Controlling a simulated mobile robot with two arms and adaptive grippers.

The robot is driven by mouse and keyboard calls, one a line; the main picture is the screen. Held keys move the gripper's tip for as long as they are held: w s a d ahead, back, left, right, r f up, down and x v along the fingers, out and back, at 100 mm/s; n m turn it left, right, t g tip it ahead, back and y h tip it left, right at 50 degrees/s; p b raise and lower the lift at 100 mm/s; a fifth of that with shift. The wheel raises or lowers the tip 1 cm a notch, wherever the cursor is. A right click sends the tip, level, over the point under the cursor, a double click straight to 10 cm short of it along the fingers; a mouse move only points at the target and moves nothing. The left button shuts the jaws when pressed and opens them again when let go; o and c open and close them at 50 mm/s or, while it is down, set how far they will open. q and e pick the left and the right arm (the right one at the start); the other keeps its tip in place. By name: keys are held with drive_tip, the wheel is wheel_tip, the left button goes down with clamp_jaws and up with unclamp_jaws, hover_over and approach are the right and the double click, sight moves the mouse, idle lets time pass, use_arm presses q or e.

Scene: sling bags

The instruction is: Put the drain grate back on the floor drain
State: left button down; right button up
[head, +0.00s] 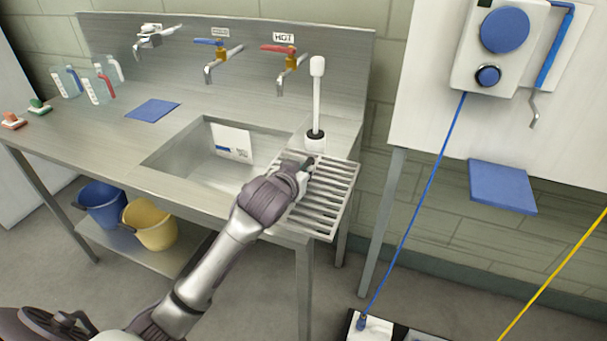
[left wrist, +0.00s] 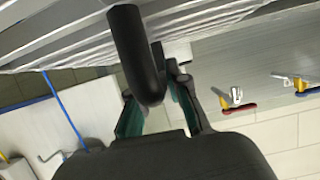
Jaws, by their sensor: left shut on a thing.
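The drain grate (head: 325,195) is a grey metal panel of parallel slats at the right end of the sink counter, covering its front right corner in the head view. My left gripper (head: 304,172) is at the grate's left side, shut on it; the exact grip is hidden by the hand. In the left wrist view the slats (left wrist: 215,16) run along the top, close to the fingers (left wrist: 160,100). A dark rounded piece in front hides part of the contact. I cannot tell whether the grate touches the counter. The floor drain is not visible. My right gripper is not in view.
The steel counter (head: 105,135) has a sink (head: 190,160). A white brush (head: 317,95) stands close behind the grate. Blue (head: 102,208) and yellow (head: 150,225) buckets sit on the lower shelf. A blue cord (head: 413,220) hangs to the floor at right, near a yellow line (head: 555,275).

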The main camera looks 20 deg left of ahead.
use_arm(q)
drive_tip(key=shift+f, duration=0.35)
drive_tip(key=shift+f, duration=0.1)
drive_tip(key=c, duration=1.1)
unclamp_jaws()
drive_tip(key=shift+c, duration=0.2)
